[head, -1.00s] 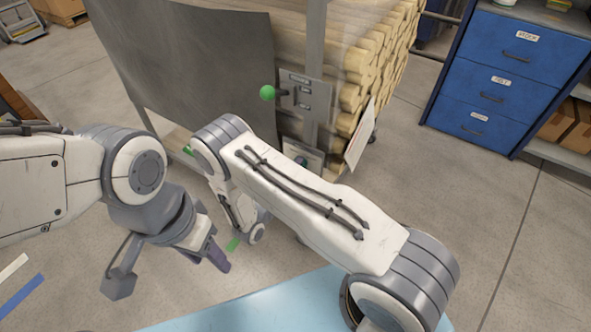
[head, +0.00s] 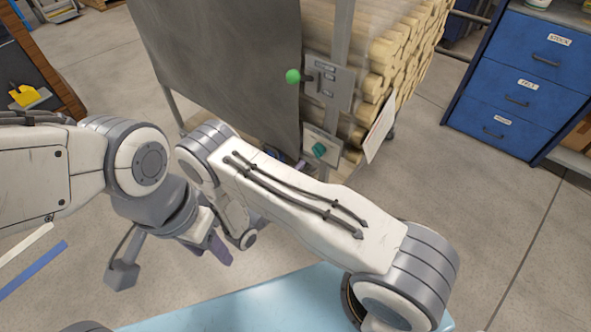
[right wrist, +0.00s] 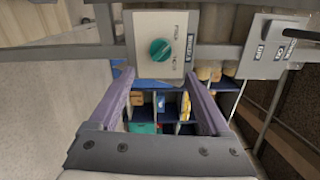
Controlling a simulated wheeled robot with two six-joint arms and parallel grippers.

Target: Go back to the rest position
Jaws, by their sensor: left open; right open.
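My left gripper (head: 218,248) hangs at the lower left of the head view, with its purple fingers over bare floor. It is open, with nothing seen in it. My right arm reaches from the lower right and folds back at its elbow, hiding most of its gripper in the head view. In the right wrist view my right gripper (right wrist: 163,85) is open. Its two purple fingers stand apart with nothing held, below a grey plate (right wrist: 149,26) with a teal knob (right wrist: 160,49). I cannot tell whether the fingers touch anything.
A rack of wooden rods (head: 378,75) with a grey side panel (head: 225,60) stands ahead. It carries a green ball lever (head: 293,76). A blue drawer cabinet (head: 515,85) stands at right. Small-item compartments (right wrist: 160,105) lie beyond the right fingers. Floor (head: 485,215) is clear at right.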

